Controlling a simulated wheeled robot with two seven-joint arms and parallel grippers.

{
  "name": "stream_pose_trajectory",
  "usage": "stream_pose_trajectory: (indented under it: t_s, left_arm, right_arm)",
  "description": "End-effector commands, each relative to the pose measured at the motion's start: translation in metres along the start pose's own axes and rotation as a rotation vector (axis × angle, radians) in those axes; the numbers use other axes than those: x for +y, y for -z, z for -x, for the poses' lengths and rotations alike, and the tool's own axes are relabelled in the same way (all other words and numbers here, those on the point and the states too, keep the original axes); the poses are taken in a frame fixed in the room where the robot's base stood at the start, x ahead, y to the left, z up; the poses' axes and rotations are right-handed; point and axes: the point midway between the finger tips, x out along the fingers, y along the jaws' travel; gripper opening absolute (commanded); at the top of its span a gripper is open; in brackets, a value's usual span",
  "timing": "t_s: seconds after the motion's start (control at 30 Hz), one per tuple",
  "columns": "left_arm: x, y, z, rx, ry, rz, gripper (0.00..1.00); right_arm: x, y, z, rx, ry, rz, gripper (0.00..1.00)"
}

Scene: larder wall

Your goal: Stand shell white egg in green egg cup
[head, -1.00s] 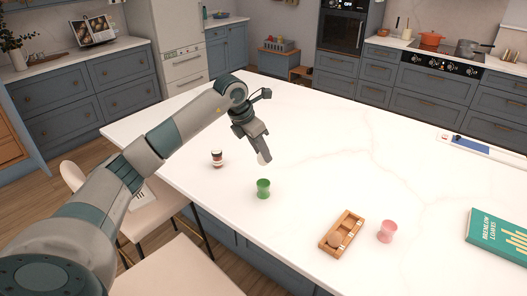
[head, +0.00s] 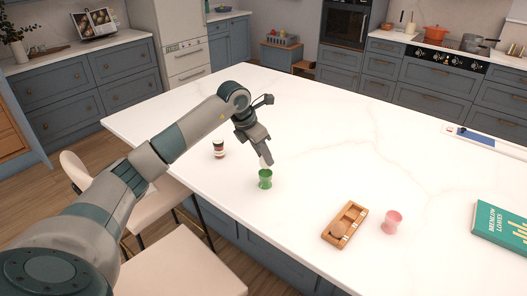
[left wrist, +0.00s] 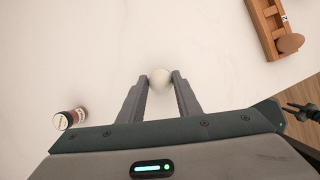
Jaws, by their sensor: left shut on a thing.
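My left gripper (head: 266,161) is shut on the white egg (left wrist: 160,78), which sits between its fingertips in the left wrist view. In the head view the egg shows only as a small pale patch at the fingertips. The green egg cup (head: 265,181) stands upright on the white worktop, just below the fingertips in that view. The egg's lower end is close to the cup's rim; I cannot tell whether they touch. The cup does not show in the left wrist view.
A small dark-labelled jar (head: 219,149) stands left of the green cup. A wooden egg tray (head: 357,211) holding a brown egg (head: 337,230) and a pink egg cup (head: 392,222) are to the right. A green book (head: 503,232) lies farther right. The worktop's middle is clear.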

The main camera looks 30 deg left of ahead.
Motion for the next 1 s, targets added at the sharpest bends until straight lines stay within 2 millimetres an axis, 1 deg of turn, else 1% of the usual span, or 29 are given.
stream_pose_trajectory:
  t_s: [0.03,0.1,0.4,0.6,1.0]
  left_arm:
    - [0.000,0.003,-0.007,0.001,0.001,0.000,0.18]
    - [0.000,0.005,-0.013,0.000,0.000,0.000,0.18]
    - [0.000,0.013,-0.031,0.001,0.000,0.001,0.18]
    - [0.000,0.015,-0.036,0.000,0.000,0.001,0.18]
    - [-0.001,0.016,-0.038,0.004,0.002,0.001,0.18]
  right_arm:
    - [0.000,0.000,-0.004,0.000,0.000,0.000,0.31]
    - [0.000,-0.001,-0.011,0.000,0.000,0.000,0.31]
    - [-0.001,-0.002,-0.026,0.000,0.000,0.000,0.31]
    - [-0.001,-0.002,-0.030,0.000,0.001,0.000,0.31]
    - [-0.002,-0.002,-0.030,0.000,0.002,0.000,0.31]
